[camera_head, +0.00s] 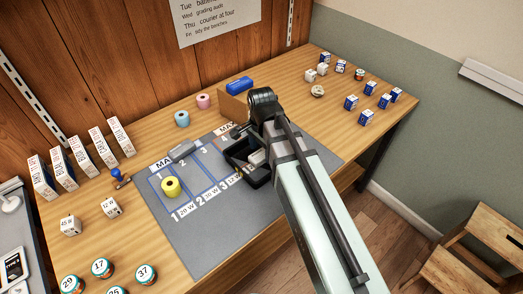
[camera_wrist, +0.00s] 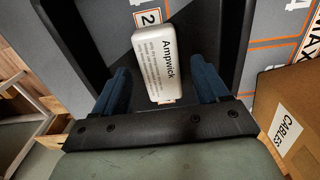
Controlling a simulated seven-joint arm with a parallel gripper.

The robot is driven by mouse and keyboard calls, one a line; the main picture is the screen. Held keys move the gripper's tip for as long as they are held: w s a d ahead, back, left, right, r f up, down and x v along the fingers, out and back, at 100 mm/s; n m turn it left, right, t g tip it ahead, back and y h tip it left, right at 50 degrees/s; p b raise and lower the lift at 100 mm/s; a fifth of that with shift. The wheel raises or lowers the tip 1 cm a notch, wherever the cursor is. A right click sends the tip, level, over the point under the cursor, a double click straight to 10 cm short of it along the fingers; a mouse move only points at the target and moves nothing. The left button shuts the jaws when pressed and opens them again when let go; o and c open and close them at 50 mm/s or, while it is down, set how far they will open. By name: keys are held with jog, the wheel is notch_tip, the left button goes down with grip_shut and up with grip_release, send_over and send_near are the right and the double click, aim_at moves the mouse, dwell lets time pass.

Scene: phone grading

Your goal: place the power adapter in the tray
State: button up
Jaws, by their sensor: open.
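The power adapter (camera_wrist: 160,62) is a white, rounded block with "Ampwick" lettering in the wrist view. It lies within the black tray (camera_wrist: 232,38), between the tray's side walls. My gripper (camera_wrist: 160,82) is open, with one blue finger on each side of the adapter's near end. I cannot tell whether either finger touches it. In the head view the black tray (camera_head: 262,181) sits on the grey mat, partly hidden by my arm, with a pale piece of the adapter (camera_head: 257,158) showing inside.
A cardboard box labelled CABLES (camera_wrist: 290,115) stands close beside the tray. Small boxes (camera_head: 351,102) stand at the right; the mat's front is clear.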

aim_at(262, 154)
notch_tip(262, 154, up, 11)
jog(key=shift+r, duration=0.15)
dwell(0.5)
